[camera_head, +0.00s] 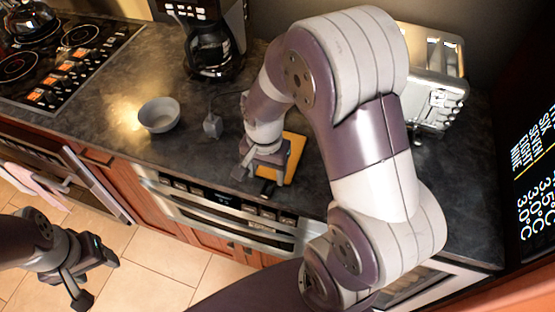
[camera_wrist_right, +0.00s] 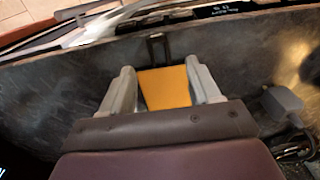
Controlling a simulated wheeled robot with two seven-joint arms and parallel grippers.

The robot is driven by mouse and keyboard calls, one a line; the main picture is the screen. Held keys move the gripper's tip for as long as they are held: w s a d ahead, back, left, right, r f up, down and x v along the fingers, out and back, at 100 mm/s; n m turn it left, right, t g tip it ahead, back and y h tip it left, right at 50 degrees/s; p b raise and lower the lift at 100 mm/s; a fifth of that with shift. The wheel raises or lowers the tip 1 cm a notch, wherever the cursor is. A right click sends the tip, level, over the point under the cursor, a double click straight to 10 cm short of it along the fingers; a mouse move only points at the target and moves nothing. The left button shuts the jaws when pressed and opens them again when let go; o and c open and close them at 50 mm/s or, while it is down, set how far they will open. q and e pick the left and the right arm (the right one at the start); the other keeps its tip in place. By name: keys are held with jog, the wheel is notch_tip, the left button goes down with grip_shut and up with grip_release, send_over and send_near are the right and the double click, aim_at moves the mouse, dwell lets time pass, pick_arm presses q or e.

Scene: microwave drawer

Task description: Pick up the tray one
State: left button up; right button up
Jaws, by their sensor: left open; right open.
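The tray (camera_head: 294,151) is a flat orange-yellow board lying on the dark countertop, partly hidden behind my right arm and gripper in the head view. In the right wrist view the tray (camera_wrist_right: 167,88) shows between the two fingers, with a dark handle-like part (camera_wrist_right: 157,49) at its far end. My right gripper (camera_head: 262,178) is open at the tray, pointing down; its fingers (camera_wrist_right: 160,82) stand on either side of the board. I cannot tell whether they touch it. My left gripper (camera_head: 88,279) is open and empty at the lower left, above the tiled floor.
A grey bowl (camera_head: 159,115) and a small grey object (camera_head: 212,125) stand left of the tray. A stove top (camera_head: 62,55) is at the far left. A drawer appliance (camera_head: 225,205) is below the counter edge.

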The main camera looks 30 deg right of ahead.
aim_at(267, 191)
jog(key=f, duration=0.5)
jog(key=shift+s+f, duration=0.1)
jog(key=shift+s, duration=0.1)
jog(key=shift+w+f, duration=0.1)
jog(key=shift+f, duration=0.05)
grip_shut()
jog(key=shift+a, duration=0.1)
